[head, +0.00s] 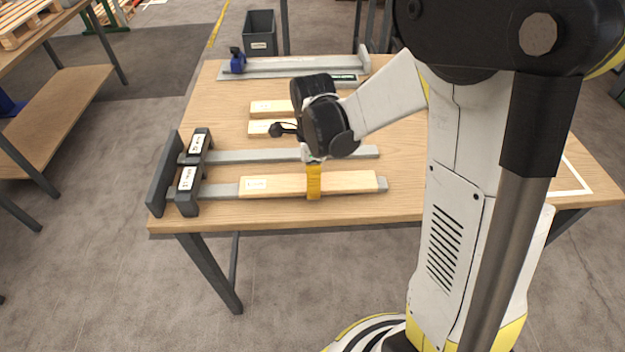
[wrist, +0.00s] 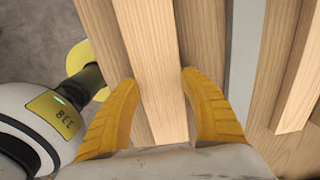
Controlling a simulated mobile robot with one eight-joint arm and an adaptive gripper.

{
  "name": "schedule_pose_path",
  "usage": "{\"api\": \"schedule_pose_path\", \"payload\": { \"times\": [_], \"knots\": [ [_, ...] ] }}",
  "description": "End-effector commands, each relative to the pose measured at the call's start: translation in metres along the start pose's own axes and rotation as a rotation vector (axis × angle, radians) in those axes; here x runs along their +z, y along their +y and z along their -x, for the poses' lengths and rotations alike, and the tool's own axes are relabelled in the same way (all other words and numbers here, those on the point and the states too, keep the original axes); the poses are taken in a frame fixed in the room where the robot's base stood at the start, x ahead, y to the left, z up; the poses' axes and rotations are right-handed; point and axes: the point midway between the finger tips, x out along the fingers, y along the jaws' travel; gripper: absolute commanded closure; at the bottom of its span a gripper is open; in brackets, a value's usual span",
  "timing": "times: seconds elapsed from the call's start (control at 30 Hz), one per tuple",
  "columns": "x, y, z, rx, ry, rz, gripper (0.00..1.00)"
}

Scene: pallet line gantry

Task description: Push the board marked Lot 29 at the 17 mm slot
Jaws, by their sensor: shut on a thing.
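A pale wooden board (head: 350,182) with a small white label lies along the near grey rail (head: 217,191); the label is too small to read. My gripper (head: 313,184) is shut on this board near its middle, with yellow fingers on both sides. The wrist view shows the board (wrist: 155,60) between the fingers (wrist: 160,120).
A second grey rail (head: 235,156) runs behind the held board. A dark upright plate (head: 163,175) stands left of the block. Two more boards (head: 272,107) lie farther back. A long grey fixture (head: 290,67) with a blue item (head: 237,61) is at the table's back.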

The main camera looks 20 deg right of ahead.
Motion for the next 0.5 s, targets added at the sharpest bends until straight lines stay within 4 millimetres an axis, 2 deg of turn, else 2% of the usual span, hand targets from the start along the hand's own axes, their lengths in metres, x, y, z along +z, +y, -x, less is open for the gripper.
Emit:
{"api": "schedule_pose_path", "payload": {
  "times": [0.5],
  "knots": [
    [0.01, 0.0, -0.001, 0.001, -0.001, 0.001, 0.82]
  ]
}}
